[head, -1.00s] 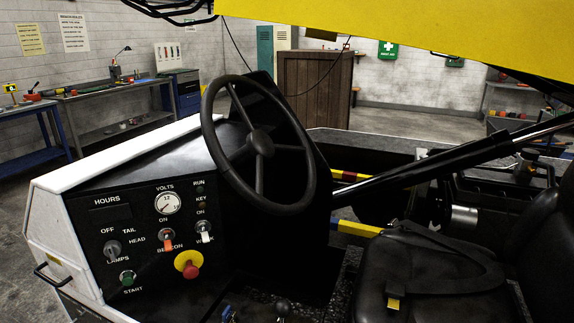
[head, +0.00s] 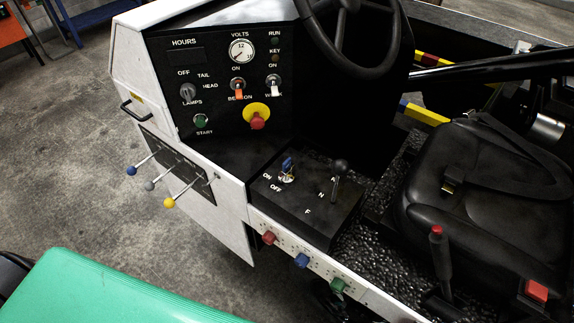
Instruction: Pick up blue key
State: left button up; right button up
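The blue key (head: 287,164) stands in the ignition switch on the black floor console (head: 305,200) of the belt loader, beside the printed words ON and OFF. It is small, and its exact turn position is hard to tell. Neither of my grippers shows in the head view.
A black shift lever (head: 338,180) stands right of the key. The dashboard (head: 215,90) and steering wheel (head: 350,50) rise behind it. Three levers (head: 168,180) jut from the side panel. A seat (head: 465,185) and red-topped lever (head: 440,255) are right. A green surface (head: 110,290) fills the lower left.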

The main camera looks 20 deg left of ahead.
aim_at(286, 164)
jog(key=k+l, duration=0.15)
jog(key=l, duration=0.25)
jog(key=k+l, duration=0.2)
jog(key=l, duration=0.2)
jog(key=k+l+u, duration=0.1)
jog(key=l, duration=0.25)
jog(key=k, duration=0.05)
